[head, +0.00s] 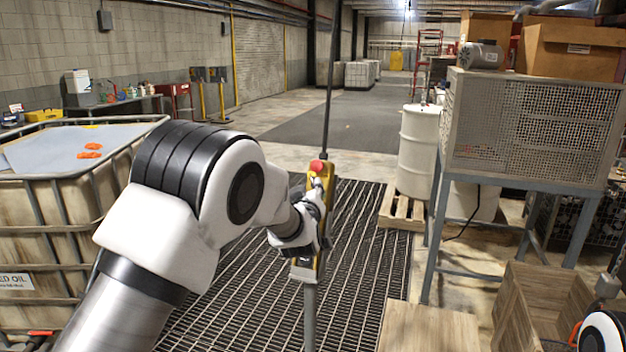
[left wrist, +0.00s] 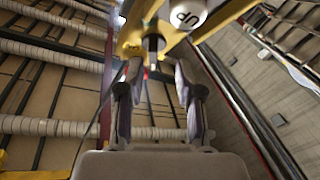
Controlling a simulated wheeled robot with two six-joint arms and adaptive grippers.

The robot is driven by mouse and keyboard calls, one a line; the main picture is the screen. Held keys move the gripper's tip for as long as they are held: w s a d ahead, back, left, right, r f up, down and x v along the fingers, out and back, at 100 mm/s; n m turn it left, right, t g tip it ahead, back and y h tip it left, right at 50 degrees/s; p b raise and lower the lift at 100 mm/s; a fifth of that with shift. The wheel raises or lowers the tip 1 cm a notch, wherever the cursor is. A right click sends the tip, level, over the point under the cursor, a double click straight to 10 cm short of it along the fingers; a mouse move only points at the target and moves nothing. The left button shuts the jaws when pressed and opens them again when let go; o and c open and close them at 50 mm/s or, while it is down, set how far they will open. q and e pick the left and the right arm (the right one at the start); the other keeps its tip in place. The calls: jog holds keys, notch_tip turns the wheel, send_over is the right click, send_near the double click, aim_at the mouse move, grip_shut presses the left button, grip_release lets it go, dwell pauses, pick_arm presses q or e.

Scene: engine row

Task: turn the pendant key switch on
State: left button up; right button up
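The yellow pendant (head: 322,185) hangs from a dark cable and has a red button (head: 318,166) on top. My left gripper (head: 318,215) is at the pendant's front face and hides much of it. A small metal key switch (left wrist: 153,44) sticks out from the pendant. My left fingers (left wrist: 155,75) are apart, on either side of the key's line; I see no contact. Part of my right arm shows at the lower right; its gripper cannot be made out.
A dark floor grating (head: 355,260) lies under the pendant. A caged oil tank (head: 60,215) stands left. A metal mesh cabinet (head: 530,120) on legs and a white drum (head: 416,150) stand right. Wooden crates (head: 435,325) are at the lower right. The aisle behind is clear.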

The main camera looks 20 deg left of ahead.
pick_arm(q)
jog(key=shift+w+d+r, duration=0.2)
jog(key=shift+w, duration=0.45)
jog(key=shift+w+d, duration=0.25)
jog(key=shift+d, duration=0.05)
jog(key=shift+a+f, duration=0.1)
jog(key=shift+a, duration=0.2)
jog(key=shift+c, duration=1)
jog(key=shift+a, duration=0.1)
grip_shut()
pick_arm(e)
jog(key=shift+s+d+r, duration=0.1)
jog(key=shift+d+r, duration=0.1)
jog(key=shift+r, duration=0.15)
jog(key=shift+f, duration=0.1)
